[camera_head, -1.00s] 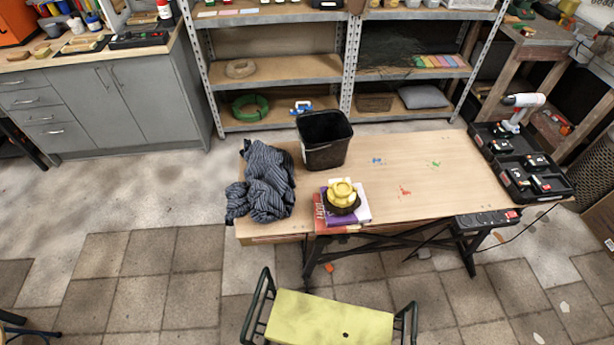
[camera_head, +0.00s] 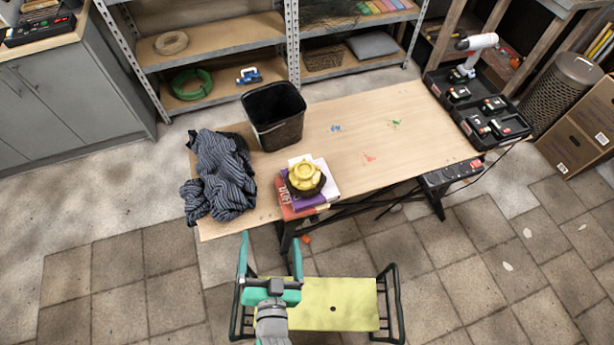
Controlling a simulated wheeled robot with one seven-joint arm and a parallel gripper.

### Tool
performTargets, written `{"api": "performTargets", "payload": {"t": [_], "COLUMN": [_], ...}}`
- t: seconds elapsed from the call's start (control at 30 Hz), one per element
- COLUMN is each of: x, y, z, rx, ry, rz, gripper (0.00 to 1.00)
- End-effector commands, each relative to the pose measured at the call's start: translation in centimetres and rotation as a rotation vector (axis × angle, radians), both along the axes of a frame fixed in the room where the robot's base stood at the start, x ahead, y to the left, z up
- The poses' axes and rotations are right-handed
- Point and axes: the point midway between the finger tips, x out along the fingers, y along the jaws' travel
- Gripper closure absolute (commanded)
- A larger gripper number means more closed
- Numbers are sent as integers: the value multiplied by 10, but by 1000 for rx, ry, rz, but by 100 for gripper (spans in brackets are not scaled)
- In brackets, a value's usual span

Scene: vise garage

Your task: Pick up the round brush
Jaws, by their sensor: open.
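The round brush (camera_head: 305,178) has a yellow top and a dark round rim below it. It sits on a small stack of books (camera_head: 309,197) near the front edge of the wooden table (camera_head: 415,128). My gripper (camera_head: 270,246) is in the lower middle of the view, with its two teal fingers spread apart and nothing between them. In the picture it is below and to the left of the brush, apart from it, and in front of the table.
A black bin (camera_head: 275,117) stands behind the books. A striped cloth (camera_head: 222,175) lies to their left. A yellow-green kneeler bench (camera_head: 335,303) with dark handles stands in front of the table. A black tool tray (camera_head: 478,112) is at the right end. The table's middle is mostly clear.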

Motion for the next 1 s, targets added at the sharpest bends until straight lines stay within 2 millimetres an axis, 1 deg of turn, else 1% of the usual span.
{"api": "performTargets", "payload": {"t": [0.03,0.13,0.2,0.27,0.3,0.4,0.5,0.6,0.7,0.9,1.0], "x": [22,57,81,101,114,142,167,188,204,225,231], "y": [13,38,54,67,75,98,120,141,160,188,196], "z": [5,13,23,31,38,55,74,92,109,134,140], "rx": [35,97,132,157,170,193,199,189,165,66,-5], "ry": [-13,-24,-33,-39,-44,-53,-62,-64,-62,-31,-1], "rz": [22,73,113,152,178,257,343,435,530,719,807], "gripper": [4,4,4,4,4,4,4,4,4,4,4]}}
